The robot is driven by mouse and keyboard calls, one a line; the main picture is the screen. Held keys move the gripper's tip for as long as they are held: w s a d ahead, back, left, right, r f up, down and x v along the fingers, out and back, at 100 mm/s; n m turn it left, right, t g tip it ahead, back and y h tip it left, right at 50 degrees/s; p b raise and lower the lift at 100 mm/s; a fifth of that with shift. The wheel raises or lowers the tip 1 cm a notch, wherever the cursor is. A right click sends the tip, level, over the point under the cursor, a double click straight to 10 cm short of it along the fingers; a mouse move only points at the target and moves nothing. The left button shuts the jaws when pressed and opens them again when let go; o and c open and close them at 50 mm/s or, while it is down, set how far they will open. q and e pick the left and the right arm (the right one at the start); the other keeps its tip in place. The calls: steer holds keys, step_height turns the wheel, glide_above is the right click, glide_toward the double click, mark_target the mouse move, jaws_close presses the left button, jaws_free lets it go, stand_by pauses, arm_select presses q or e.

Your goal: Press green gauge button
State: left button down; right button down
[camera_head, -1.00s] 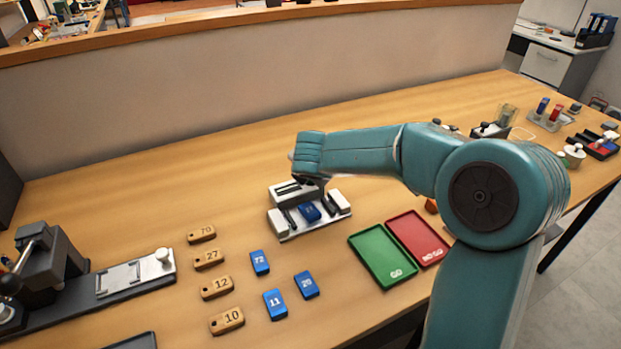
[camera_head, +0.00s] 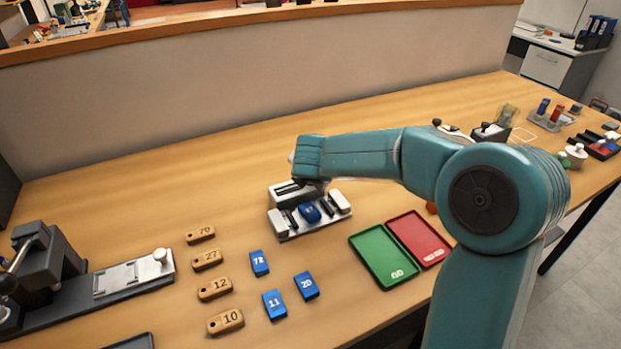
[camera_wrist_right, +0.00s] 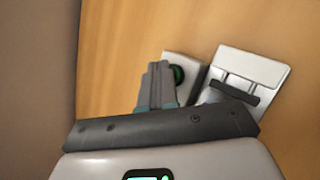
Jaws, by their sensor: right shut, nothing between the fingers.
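The gauge (camera_head: 286,238) is a light grey fixture in the middle of the table, with a blue tag (camera_head: 309,212) in it. My right arm reaches over it from the right, and the hand is above its back part. The right wrist view shows my right gripper (camera_wrist_right: 158,66), shut and empty. Its fingertips are beside the round green button (camera_wrist_right: 178,75) on a light grey block, partly covering it. I cannot tell whether they touch the button. A light plate with a dark bar (camera_wrist_right: 234,92) lies to the right. My left gripper is not in view.
A dark machine (camera_head: 60,270) stands at the left. The table behind the gauge is clear.

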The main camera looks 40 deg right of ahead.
steer(key=shift+r, duration=0.1)
stand_by(0.3)
steer(key=shift+r+p, duration=0.8)
steer(key=shift+p, duration=0.05)
steer(key=shift+r, duration=0.1)
step_height(320, 180, up, 5)
steer(key=p, duration=0.4)
stand_by(0.6)
